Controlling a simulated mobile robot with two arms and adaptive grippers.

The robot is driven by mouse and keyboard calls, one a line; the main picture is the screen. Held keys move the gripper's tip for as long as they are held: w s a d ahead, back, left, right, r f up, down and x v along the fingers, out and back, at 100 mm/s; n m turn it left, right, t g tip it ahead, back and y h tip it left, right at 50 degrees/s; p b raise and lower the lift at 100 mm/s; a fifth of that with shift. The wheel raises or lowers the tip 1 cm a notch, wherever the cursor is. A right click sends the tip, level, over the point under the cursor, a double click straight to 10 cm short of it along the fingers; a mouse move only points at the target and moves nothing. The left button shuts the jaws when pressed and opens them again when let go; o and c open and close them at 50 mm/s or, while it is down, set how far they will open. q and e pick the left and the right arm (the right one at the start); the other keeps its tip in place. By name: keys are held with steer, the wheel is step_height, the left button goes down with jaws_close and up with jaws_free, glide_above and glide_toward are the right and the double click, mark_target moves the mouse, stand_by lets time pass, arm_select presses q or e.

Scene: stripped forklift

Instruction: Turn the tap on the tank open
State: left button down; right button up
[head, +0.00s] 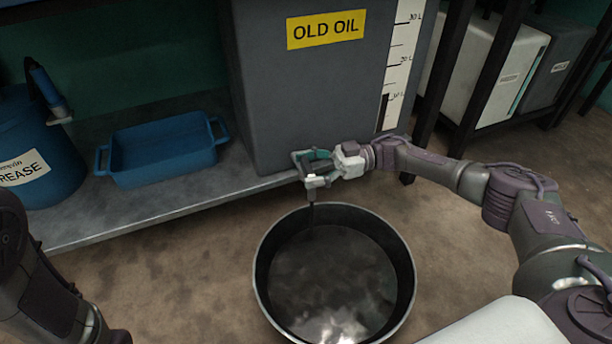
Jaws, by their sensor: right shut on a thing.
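The grey tank (276,90) with a yellow "OLD OIL" label stands on the shelf. Its tap (315,182) sticks out low on the front, with a pale spout pointing down. My right gripper (308,162) is shut on the tap, and its fingers hide most of the handle. A thin dark stream seems to hang from the spout down to the round black pan (262,275) below. The pan holds dark, shiny liquid. My left arm shows at the lower left, but its gripper is out of view.
A blue tray (165,150) and a blue grease container (40,150) stand on the grey shelf (150,208) at the left. Dark frame posts (490,75) and a white canister (480,65) are at the back right. The brown floor left of the pan is free.

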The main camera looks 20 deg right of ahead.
steer(key=shift+d+n+g+b, duration=0.15)
steer(key=shift+n+g+b, duration=0.65)
steer(key=shift+g+b, duration=0.3)
steer(key=shift+g, duration=0.3)
steer(key=shift+r, duration=0.1)
steer(key=o, duration=1.1)
steer(key=shift+d, duration=0.2)
steer(key=d, duration=0.7)
steer(key=shift+w, duration=0.2)
